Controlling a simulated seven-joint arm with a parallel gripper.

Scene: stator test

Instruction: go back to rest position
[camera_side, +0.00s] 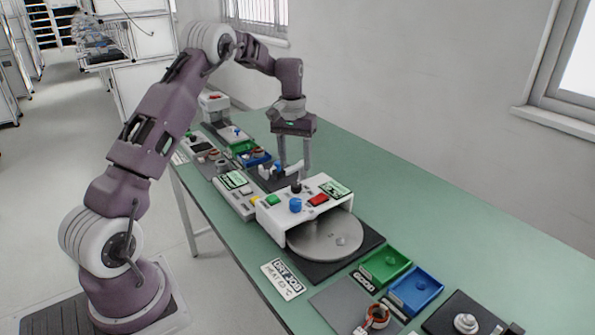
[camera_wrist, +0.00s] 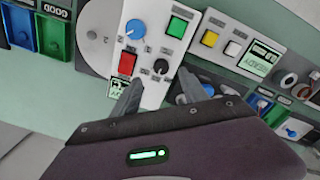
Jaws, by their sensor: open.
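My gripper (camera_side: 293,153) points down over the green table, above and behind the white control box. It is open, with its two fingers apart and nothing seen between them. In the wrist view my gripper (camera_wrist: 170,95) also shows, its fingers spread, one over the edge of the white control box (camera_wrist: 152,30). The same control box (camera_side: 262,217) carries a blue knob (camera_side: 295,205), a red button (camera_side: 318,199) and a green button (camera_side: 272,200). A grey round plate (camera_side: 318,241) sits at its front.
Green bin (camera_side: 370,277) and blue bin (camera_side: 431,287) stand at the front right of the table (camera_side: 470,240). A smaller panel with a yellow button (camera_side: 255,199) adjoins the control box. More bins and parts lie at the far end. The table's right side is clear.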

